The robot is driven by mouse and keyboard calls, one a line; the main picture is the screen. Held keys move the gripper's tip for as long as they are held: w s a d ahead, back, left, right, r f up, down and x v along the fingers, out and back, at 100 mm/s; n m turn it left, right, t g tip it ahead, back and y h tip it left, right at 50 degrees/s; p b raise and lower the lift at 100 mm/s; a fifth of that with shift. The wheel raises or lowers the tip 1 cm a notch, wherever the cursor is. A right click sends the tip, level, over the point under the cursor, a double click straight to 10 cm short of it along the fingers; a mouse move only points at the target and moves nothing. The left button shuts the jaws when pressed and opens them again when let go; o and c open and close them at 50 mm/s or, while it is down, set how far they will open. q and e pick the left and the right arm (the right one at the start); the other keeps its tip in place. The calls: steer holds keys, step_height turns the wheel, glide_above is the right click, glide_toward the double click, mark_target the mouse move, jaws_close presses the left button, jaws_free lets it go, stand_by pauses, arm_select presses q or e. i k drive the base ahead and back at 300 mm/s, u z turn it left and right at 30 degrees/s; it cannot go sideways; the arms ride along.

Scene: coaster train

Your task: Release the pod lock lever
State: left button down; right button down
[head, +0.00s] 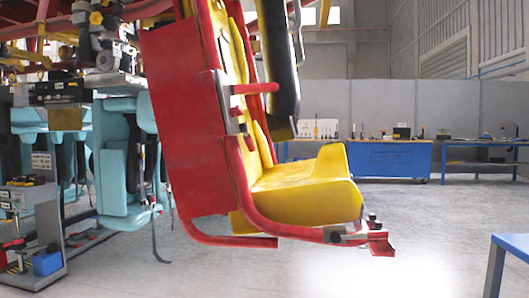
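A red and yellow ride pod (185,110) hangs from above in the middle of the view, seen from its side. Its yellow seat (305,190) faces right, and a dark padded restraint (283,70) hangs in front of the backrest. A short red bar (255,89) sticks out from a grey plate on the pod's side. A small dark and grey fitting (350,236) sits at the front end of the lower red tube. I cannot tell which of these parts is the lock lever. Neither of my grippers is in view.
Light blue seats (122,160) hang at the left, behind a tool cart (35,225). Blue workbenches (393,160) line the back wall. A blue table (510,248) stands at the right edge. The grey floor between is clear.

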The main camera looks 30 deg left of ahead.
mark_target(243, 127)
steer(key=z, duration=0.55)
steer(key=k, duration=0.65)
steer(key=z, duration=0.05)
steer(key=i, duration=1.05)
steer(key=u, duration=1.6)
steer(key=i, duration=0.65)
steer(key=u, duration=0.7)
